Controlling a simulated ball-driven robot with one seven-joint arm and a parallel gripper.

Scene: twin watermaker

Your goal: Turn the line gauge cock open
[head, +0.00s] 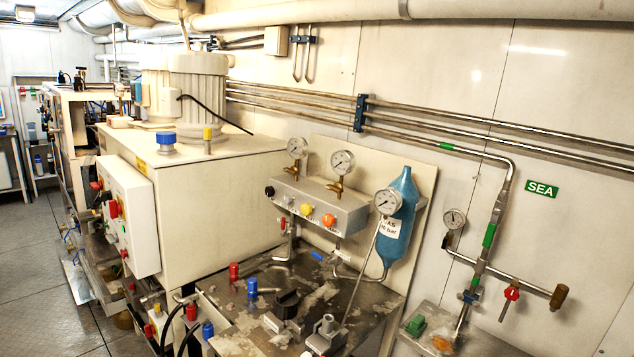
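A small round line gauge (455,219) stands on the right wall, at the left end of a slanting branch pipe (525,286). A dark fitting (447,240) sits just under its dial. A red handle (511,293) with a pale lower end hangs from the branch pipe, right of the upright steel line. A brass-coloured end piece (559,297) closes the pipe's right end. I cannot tell for certain which fitting is the gauge cock, nor its open or shut position. My gripper is not visible.
A green SEA sign (542,188) is above the branch. A metal bench (225,328) with coloured knobs stands lower centre, below a gauge panel (322,200) and blue bottle (397,215). A pale cabinet (215,200) is left. Clear floor (35,260) lies far left.

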